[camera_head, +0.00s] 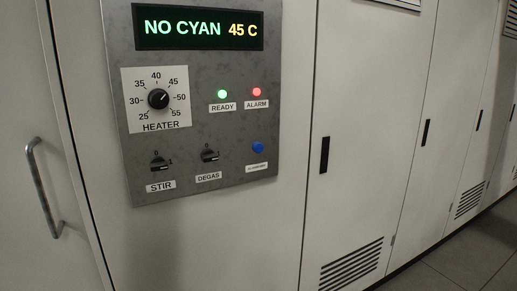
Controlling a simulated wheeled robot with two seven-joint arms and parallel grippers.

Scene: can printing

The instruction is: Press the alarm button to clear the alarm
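A grey control panel (196,127) is mounted on a white cabinet front at the upper left. A round blue button (257,147) sits at its lower right, above a small white label too small to read. A red lamp (257,92) labelled ALARM is lit above it. A green lamp (222,94) labelled READY is also lit. The display (196,28) reads NO CYAN in green and 45 C in yellow. Neither of my grippers is in view.
A HEATER knob (158,98) is on the panel, with STIR (158,164) and DEGAS (209,156) switches below it. A curved metal handle (43,188) projects at the left. White cabinet doors (362,120) run off to the right above a tiled floor (470,262).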

